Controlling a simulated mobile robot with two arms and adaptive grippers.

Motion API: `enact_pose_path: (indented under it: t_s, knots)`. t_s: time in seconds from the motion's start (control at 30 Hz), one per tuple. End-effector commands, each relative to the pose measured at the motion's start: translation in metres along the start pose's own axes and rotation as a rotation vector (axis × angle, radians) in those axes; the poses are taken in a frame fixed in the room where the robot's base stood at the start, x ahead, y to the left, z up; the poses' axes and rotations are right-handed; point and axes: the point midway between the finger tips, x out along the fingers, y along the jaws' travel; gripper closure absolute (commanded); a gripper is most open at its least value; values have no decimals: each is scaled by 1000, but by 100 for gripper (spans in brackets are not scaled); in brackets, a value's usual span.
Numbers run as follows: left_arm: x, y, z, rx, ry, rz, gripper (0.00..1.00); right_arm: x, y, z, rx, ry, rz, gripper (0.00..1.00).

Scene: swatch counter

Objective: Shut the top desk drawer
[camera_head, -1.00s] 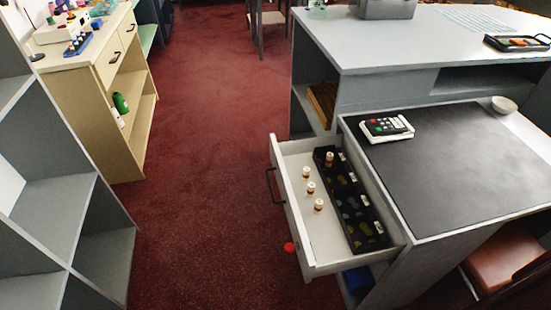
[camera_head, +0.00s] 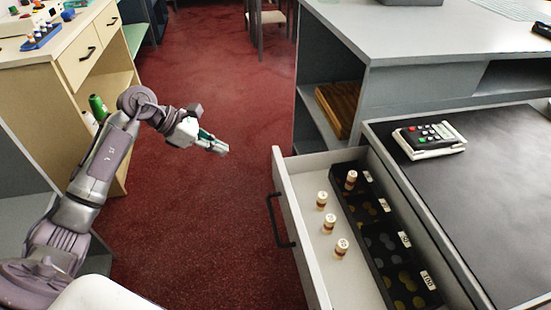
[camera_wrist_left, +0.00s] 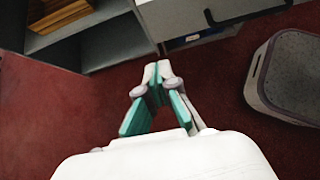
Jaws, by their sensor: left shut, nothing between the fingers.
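The top desk drawer (camera_head: 292,230) is pulled out toward the left from the grey desk (camera_head: 395,170), with a dark bar handle (camera_head: 279,220) on its white front. Inside it are a black coin tray (camera_head: 385,240) and several small cream-and-brown rolls (camera_head: 329,223). My left gripper (camera_head: 222,149) is shut and empty, above the red carpet, left of the drawer front and apart from it. In the left wrist view the gripper (camera_wrist_left: 158,66) points toward the desk, its fingertips near a dark handle (camera_wrist_left: 210,17). My right gripper is not in view.
A calculator (camera_head: 430,138) lies on the dark desk mat (camera_head: 495,190). A beige cabinet (camera_head: 85,65) stands at the left. The carpet (camera_head: 215,235) between cabinet and drawer is clear.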

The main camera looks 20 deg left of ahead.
Motion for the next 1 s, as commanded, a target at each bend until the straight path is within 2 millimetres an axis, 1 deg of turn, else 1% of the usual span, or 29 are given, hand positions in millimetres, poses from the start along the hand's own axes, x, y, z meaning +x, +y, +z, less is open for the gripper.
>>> enact_pose_path:
  t_s: [0.07, 0.17, 0.4, 0.53, 0.6, 0.73, 0.83, 1.0]
  knots:
    - [7, -1, 0, 2, 3, -2, 100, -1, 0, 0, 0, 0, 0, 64]
    - [22, -1, 1, -2, -1, -5, 100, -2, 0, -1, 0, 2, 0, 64]
    - [74, -2, 2, -5, -5, -6, 100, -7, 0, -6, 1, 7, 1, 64]
    - [101, -2, 1, -6, -4, -7, 100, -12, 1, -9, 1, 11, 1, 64]
    - [108, -1, 12, -3, -7, -5, 100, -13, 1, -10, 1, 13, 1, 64]
    - [119, -1, 23, -5, -5, -4, 100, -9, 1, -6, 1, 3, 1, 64]
    - [124, -1, 26, -5, -2, -3, 100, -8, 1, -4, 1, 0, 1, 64]
    - [127, -1, 29, -6, -1, -4, 100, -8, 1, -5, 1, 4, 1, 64]
